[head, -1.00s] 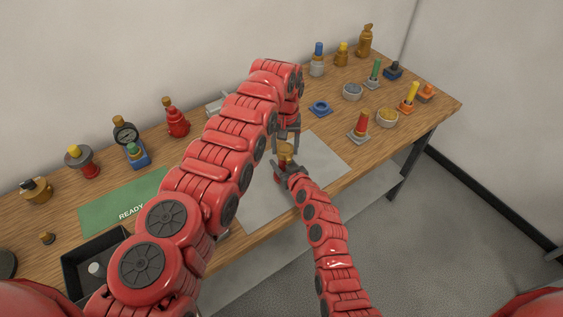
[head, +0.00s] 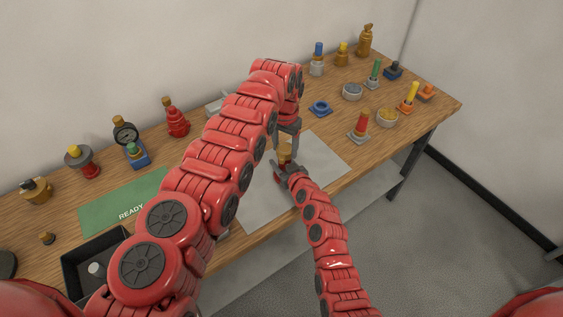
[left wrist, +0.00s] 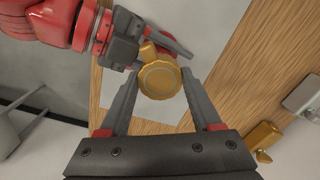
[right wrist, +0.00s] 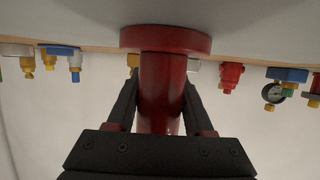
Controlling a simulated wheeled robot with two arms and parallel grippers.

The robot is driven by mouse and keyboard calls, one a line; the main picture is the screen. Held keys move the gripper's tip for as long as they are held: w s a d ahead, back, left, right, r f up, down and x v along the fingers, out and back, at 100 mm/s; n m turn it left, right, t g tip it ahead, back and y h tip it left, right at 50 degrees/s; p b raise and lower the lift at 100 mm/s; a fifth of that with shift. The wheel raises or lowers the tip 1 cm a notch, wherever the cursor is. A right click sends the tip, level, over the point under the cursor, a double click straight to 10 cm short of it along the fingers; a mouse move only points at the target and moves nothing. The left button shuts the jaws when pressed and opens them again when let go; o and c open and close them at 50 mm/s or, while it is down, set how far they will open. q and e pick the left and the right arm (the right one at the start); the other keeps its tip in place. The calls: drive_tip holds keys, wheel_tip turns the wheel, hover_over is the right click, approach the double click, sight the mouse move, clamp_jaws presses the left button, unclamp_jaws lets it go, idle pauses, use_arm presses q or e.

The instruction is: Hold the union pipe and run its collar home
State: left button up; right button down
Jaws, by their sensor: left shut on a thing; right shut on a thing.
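The union pipe (right wrist: 162,100) is a red upright tube with a wide red flange (right wrist: 165,39) at its foot. My right gripper (right wrist: 160,84) is shut on the tube from the side, above the flange. The brass collar (left wrist: 159,80) is a round ribbed cap on top of the pipe; it also shows in the head view (head: 284,150). My left gripper (left wrist: 160,77) comes from above, shut on the collar with one finger on each side. The thread under the collar is hidden, so I cannot tell how far down it sits.
The pipe stands over a grey mat (head: 325,160) on the wooden bench. A green READY mat (head: 118,203) and a black tray (head: 72,262) lie to the left. Several valves and fittings line the back and right, including a blue piece (head: 320,108) and a red-topped one (head: 360,124).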

use_arm(q)
drive_tip(key=shift+m, duration=0.7)
drive_tip(key=m, duration=0.2)
drive_tip(key=shift+m, duration=0.7)
drive_tip(key=m, duration=0.3)
drive_tip(key=o, duration=1.5)
drive_tip(key=shift+r, duration=0.1)
